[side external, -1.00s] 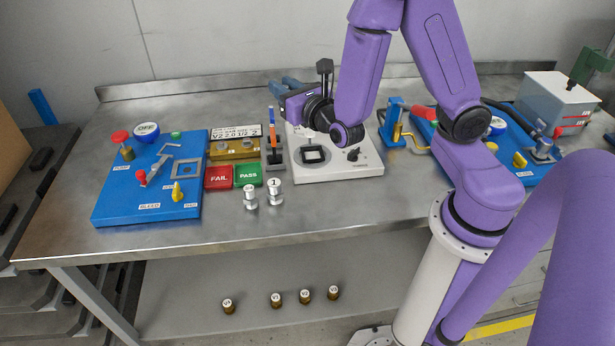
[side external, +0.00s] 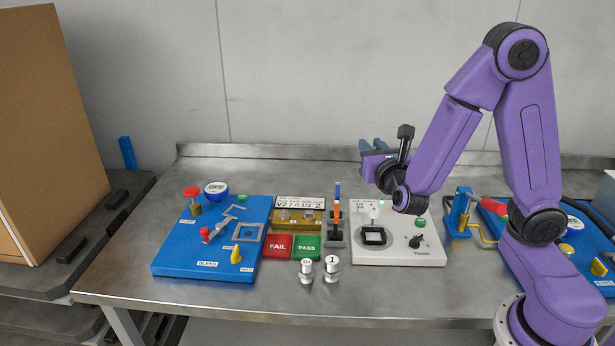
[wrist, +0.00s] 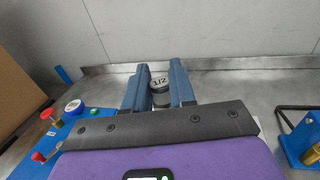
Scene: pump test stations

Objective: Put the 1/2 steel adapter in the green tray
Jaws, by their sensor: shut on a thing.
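The 1/2 steel adapter (wrist: 160,90) is a short silver cylinder with a white top marked "1/2". My gripper (wrist: 159,86) is shut on it, with a blue finger on either side in the wrist view. In the side view my gripper (side external: 374,147) is above the back of the white tester; the adapter is not made out there. The green tray (side external: 307,246), marked PASS, lies on the bench to the left of the tester and nearer the front. My gripper is well apart from it.
A red FAIL tray (side external: 277,246) adjoins the green one. Two steel adapters (side external: 305,270) (side external: 332,271) stand in front. The white tester (side external: 398,254), an upright orange-and-blue tool (side external: 337,210) and a brass block (side external: 300,220) are nearby. A blue test board (side external: 205,262) lies left.

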